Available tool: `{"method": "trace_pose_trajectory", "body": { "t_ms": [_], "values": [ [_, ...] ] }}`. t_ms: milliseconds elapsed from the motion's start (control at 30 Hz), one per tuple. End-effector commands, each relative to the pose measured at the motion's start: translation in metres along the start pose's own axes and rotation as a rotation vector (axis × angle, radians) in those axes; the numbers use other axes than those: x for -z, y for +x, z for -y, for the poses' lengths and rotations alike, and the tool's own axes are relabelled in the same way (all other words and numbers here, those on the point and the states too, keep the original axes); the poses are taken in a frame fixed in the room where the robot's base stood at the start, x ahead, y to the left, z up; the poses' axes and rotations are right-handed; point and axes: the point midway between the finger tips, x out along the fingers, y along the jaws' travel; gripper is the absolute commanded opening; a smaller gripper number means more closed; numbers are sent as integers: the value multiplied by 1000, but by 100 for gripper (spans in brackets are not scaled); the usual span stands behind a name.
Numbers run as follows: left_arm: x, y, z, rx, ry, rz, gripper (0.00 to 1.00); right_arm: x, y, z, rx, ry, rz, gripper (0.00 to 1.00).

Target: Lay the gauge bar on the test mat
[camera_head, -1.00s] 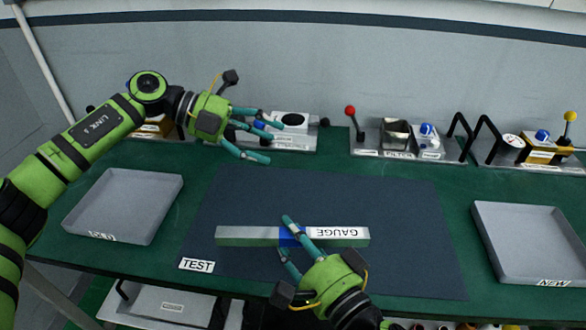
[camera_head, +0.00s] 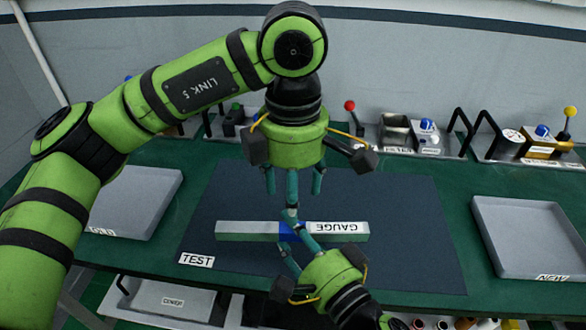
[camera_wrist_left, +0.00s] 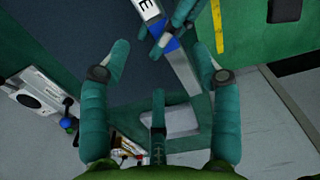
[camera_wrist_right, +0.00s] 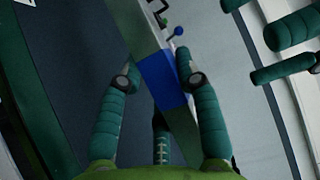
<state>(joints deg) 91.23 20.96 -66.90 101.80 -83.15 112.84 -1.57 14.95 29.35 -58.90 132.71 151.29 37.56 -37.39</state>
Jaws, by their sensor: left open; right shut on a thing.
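The gauge bar (camera_head: 248,230) is a long grey-green bar with a white GAUGE label and a blue middle band. It appears over the dark test mat (camera_head: 405,240); I cannot tell whether it touches the mat. My right gripper (camera_head: 290,238) is shut on the bar at the blue band, which shows between its fingers in the right wrist view (camera_wrist_right: 160,80). My left gripper (camera_head: 294,192) is open, fingers pointing down, just behind the bar's middle and close to the right gripper. The bar also shows ahead of its fingers in the left wrist view (camera_wrist_left: 178,60).
A grey tray (camera_head: 140,200) on the left is partly hidden by my left arm. A tray labelled NEW (camera_head: 530,240) stands at the right. Fixtures with knobs and handles (camera_head: 425,135) line the back of the green bench (camera_head: 455,200). The mat's right part is clear.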

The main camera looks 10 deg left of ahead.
Motion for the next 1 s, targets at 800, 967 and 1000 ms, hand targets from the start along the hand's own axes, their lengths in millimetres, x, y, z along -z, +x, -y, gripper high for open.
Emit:
{"method": "trace_pose_trajectory", "body": {
  "t_ms": [800, 967, 1000],
  "values": [
    [0, 74, 0, 2, -2, 1, 63, 0, 0, 1, 2, 0, 0, 0],
    [0, 74, 0, 2, -2, 2, 7, 0, 0, 1, 2, 0, 1, 0],
    [0, 74, 1, 3, -1, 2, 0, 0, 0, 1, 3, 0, 1, 0]
  ]
}}
